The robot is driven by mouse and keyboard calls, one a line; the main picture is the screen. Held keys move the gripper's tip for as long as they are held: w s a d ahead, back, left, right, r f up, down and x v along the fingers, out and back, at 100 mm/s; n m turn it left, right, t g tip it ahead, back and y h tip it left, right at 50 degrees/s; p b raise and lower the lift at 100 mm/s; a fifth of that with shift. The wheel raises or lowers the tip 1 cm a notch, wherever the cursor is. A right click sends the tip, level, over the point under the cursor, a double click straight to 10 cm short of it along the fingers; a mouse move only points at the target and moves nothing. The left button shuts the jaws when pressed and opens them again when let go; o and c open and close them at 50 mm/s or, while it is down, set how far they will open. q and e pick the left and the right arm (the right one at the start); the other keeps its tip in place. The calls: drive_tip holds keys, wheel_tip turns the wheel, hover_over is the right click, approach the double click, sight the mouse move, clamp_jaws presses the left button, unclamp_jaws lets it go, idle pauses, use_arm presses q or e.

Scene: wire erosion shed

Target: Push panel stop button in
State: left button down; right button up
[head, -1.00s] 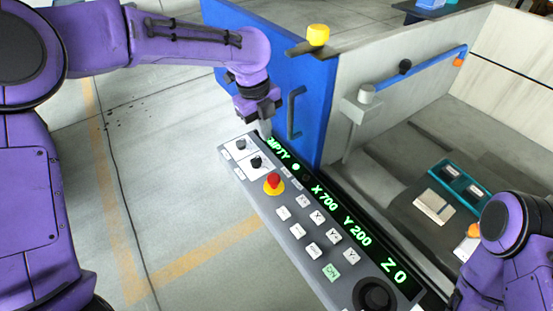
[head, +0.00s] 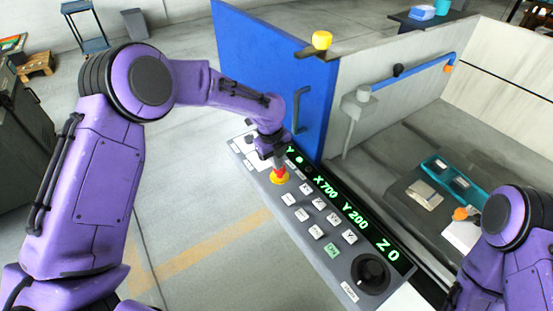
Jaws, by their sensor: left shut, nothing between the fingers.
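The panel stop button (head: 280,178) is a red knob on a yellow base, on the grey control panel (head: 318,272). My left gripper (head: 277,164) is shut and points down right at the button in the head view. Its fingertips cover part of the red knob, and whether they touch it or hover just above cannot be told. Only links of my right arm show at the lower right; its gripper is out of the picture.
A lit green display (head: 356,218) runs along the panel beside white keys (head: 302,214) and a black handwheel (head: 371,273). A blue door (head: 262,75) with a handle stands behind the panel. An open machine tank lies to the right.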

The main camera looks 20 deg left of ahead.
use_arm(q)
drive_tip(key=shift+w+f, duration=0.4)
drive_tip(key=shift+w, duration=0.05)
drive_tip(key=shift+s+f+b, duration=0.2)
drive_tip(key=shift+f, duration=0.25)
drive_tip(key=shift+s+f+b, duration=0.2)
drive_tip(key=shift+f, duration=0.25)
drive_tip(key=shift+s, duration=0.15)
drive_tip(key=shift+f, duration=0.1)
use_arm(e)
drive_tip(key=shift+f, duration=0.4)
use_arm(q)
drive_tip(key=r+p, duration=0.4)
drive_tip(key=p, duration=0.1)
drive_tip(key=shift+w+r, duration=0.35)
drive_tip(key=shift+r, duration=0.05)
wheel_tip(320, 180, up, 10)
drive_tip(key=a+b, duration=0.1)
drive_tip(key=b, duration=0.1)
drive_tip(key=shift+s+a+r+b, duration=0.15)
drive_tip(key=shift+s+a+b, duration=0.2)
drive_tip(key=shift+s, duration=0.1)
use_arm(e)
drive_tip(key=shift+w+r, duration=0.2)
drive_tip(key=shift+r, duration=0.9)
